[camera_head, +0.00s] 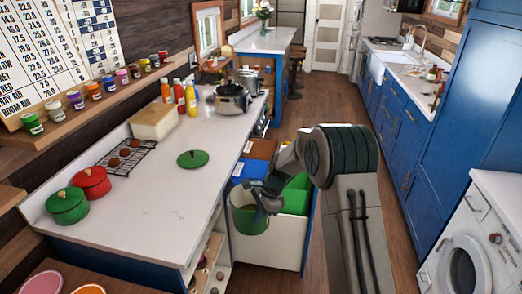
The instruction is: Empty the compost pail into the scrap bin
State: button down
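The compost pail (248,220) is a small green pail. It is off the counter, in front of the white face of a pull-out bin drawer, and its mouth seems to face up. My gripper (261,206) is at the pail's right rim and appears shut on it; the fingertips are small and partly hidden. A green bin (297,194), likely the scrap bin, sits in the drawer just right of and behind the pail, partly covered by my arm. A round green lid (193,159) lies on the white counter. The pail's contents cannot be made out.
Blue (250,170) and brown (260,149) bins stand behind in the pull-out drawer (275,247). The counter (150,205) holds red and green pots, a cooling rack, bottles and a metal cooker (231,99). A washing machine (466,262) stands right. The aisle floor is clear.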

jog(key=w+a+r+m+t, duration=0.1)
jog(key=w+a+m, duration=0.3)
jog(key=a, duration=0.5)
jog(key=w+a+r+m+t, duration=0.2)
jog(key=a+m, duration=0.4)
jog(key=a, duration=0.4)
jog(key=shift+w+a+r+m+t+h, duration=0.2)
jog(key=shift+w+m+t+h, duration=0.3)
jog(key=shift+w, duration=0.55)
jog(key=shift+d+r, duration=0.1)
